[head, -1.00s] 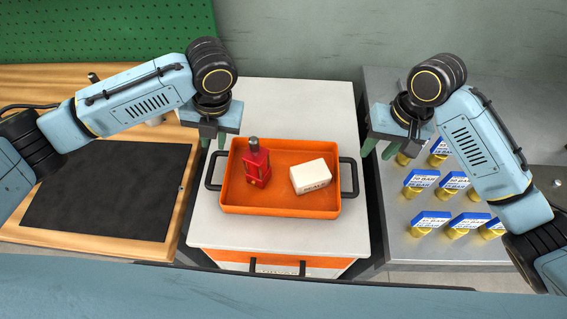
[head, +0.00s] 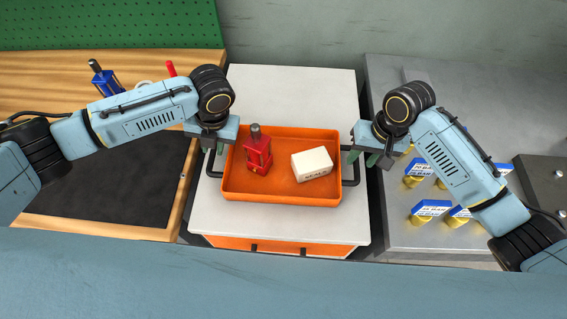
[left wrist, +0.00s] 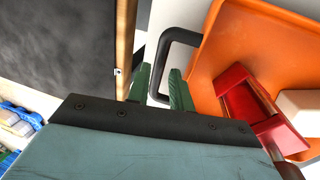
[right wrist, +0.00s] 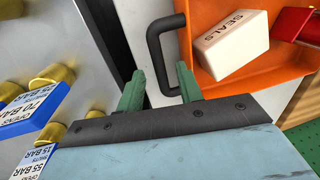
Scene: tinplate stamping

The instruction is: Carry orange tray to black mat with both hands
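The orange tray (head: 283,205) stands on a white-topped cabinet and holds a red bottle-like object (head: 257,156) and a white box marked SEALS (head: 312,164). It has a black handle on each side. My left gripper (left wrist: 160,88) is open, its green fingers apart around the tray's left handle (left wrist: 170,50). My right gripper (right wrist: 160,82) is open, its green fingers apart around the right handle (right wrist: 152,45). Neither gripper is closed on a handle. The black mat (head: 100,195) lies on the wooden bench to the left, partly hidden by my left arm.
The wooden bench (head: 40,85) also bears a blue object (head: 105,78) and a red-tipped object at its back. On the right, a grey table (head: 470,95) holds several brass fittings with blue and white labels (head: 430,207). A narrow gap separates the cabinet from each table.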

